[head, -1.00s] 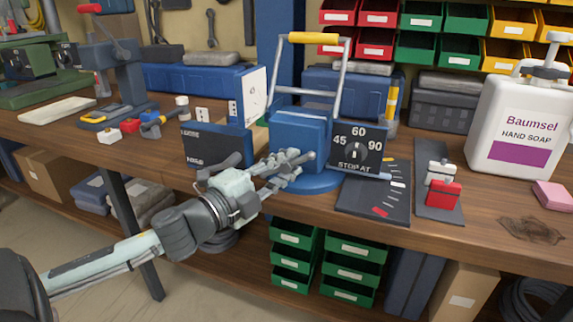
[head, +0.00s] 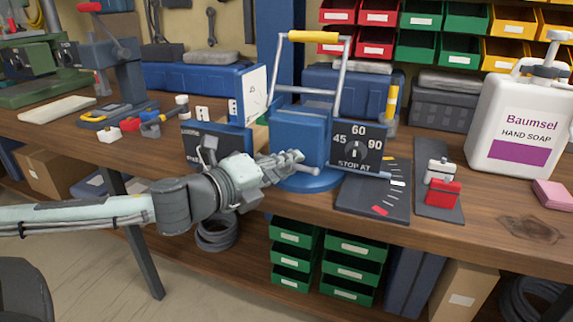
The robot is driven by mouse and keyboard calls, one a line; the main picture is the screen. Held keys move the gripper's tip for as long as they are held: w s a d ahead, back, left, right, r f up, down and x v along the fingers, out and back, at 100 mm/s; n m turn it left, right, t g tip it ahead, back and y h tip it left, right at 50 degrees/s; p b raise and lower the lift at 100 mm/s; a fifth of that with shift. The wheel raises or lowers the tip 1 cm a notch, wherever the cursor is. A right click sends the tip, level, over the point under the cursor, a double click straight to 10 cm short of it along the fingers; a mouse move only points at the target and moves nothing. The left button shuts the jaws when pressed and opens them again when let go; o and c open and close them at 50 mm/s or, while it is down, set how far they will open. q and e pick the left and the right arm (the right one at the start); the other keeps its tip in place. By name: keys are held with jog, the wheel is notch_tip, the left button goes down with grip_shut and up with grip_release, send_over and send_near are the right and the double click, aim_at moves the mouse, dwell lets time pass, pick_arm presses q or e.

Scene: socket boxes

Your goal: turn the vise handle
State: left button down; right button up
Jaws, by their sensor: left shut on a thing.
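The blue vise (head: 300,135) stands on a round blue base on the workbench, below a grey frame with a yellow grip (head: 313,36). A dial panel (head: 357,150) marked 45, 60, 90 and "STOP AT" is beside it on the right. My left gripper (head: 288,166) is at the vise's front face, shut on the vise handle (head: 312,172). Most of the handle is hidden by the fingers; a grey end shows at their right. My right gripper is not in view.
A dark sign (head: 230,140) is behind my wrist. Green bins (head: 325,260) sit under the bench edge.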

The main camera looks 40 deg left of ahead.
pick_arm(q)
jog(key=shift+s+d+f, duration=0.15)
jog(key=shift+d+f, duration=0.1)
jog(key=c, duration=1.6)
grip_release()
jog(key=shift+c, duration=0.2)
jog(key=o, duration=0.3)
jog(key=shift+a+r, duration=0.1)
jog(key=shift+r, duration=0.05)
jog(key=shift+a, duration=0.1)
